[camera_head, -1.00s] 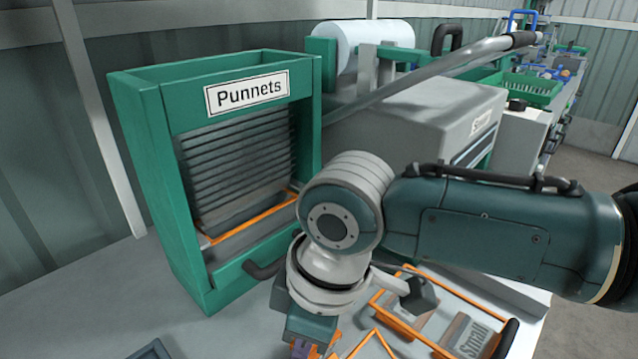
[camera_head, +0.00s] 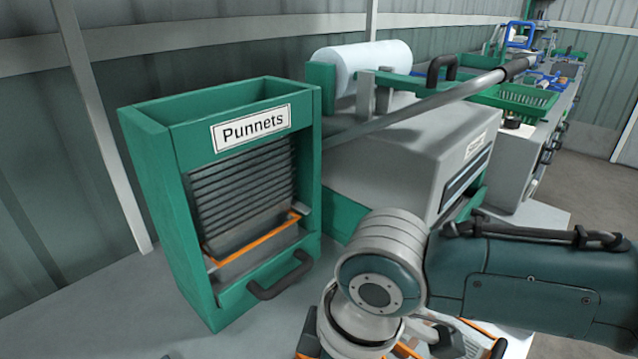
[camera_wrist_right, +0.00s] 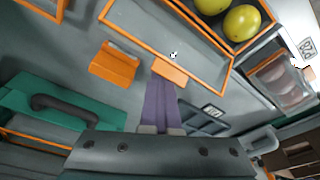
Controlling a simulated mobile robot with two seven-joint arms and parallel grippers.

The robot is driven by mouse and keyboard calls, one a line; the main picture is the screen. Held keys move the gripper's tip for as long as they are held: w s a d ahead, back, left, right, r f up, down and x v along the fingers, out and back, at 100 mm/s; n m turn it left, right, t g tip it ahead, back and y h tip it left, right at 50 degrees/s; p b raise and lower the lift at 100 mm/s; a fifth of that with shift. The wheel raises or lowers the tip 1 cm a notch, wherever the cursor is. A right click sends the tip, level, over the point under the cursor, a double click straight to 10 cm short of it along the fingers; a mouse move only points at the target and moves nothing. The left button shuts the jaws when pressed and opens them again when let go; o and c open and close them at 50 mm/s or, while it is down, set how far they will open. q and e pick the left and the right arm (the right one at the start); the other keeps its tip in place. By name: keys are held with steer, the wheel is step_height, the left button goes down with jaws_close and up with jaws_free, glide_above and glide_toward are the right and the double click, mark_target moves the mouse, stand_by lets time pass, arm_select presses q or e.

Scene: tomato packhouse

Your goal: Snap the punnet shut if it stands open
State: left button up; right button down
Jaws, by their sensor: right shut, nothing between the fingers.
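In the right wrist view, a punnet with orange edging holds yellow tomatoes (camera_wrist_right: 241,22) at the top right. An orange-rimmed clear panel (camera_wrist_right: 165,32) lies beside them; it looks like the punnet's lid, standing open. Two orange tabs show near it, one (camera_wrist_right: 113,66) apart to the left, the other at the panel's near edge. My right gripper (camera_wrist_right: 163,88) is shut and empty, its purple fingertips at or just under that near tab; contact is unclear. In the head view my right arm's wrist hides the punnet, and the fingers are out of frame. My left gripper is not in view.
A green dispenser labelled Punnets (camera_head: 160,170) holds stacked orange-rimmed punnets. Behind my right arm stands a grey machine (camera_head: 400,150) with a long lever and a white roll (camera_head: 362,68). A green crate (camera_head: 515,100) is farther back. Bare bench shows left of the dispenser.

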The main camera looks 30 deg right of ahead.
steer(key=shift+s+d+r+p, duration=0.1)
steer(key=shift+s+d+p, duration=0.15)
steer(key=shift+s+p, duration=0.3)
steer(key=shift+s+d+r+p, duration=0.15)
steer(key=shift+s+d+p, duration=0.05)
steer(key=shift+s+p, duration=0.35)
steer(key=shift+s+d+r+p, duration=0.1)
steer(key=shift+s+d+p, duration=0.15)
steer(key=shift+s+p, duration=0.3)
steer(key=shift+s+f, duration=0.15)
steer(key=shift+s, duration=0.05)
steer(key=shift+w+a, duration=0.1)
steer(key=shift+w, duration=0.1)
steer(key=shift+r, duration=0.25)
steer(key=w+a+p+v, duration=0.1)
steer(key=p+v, duration=0.6)
steer(key=p, duration=0.1)
steer(key=shift+r, duration=0.55)
steer(key=shift+a, duration=0.1)
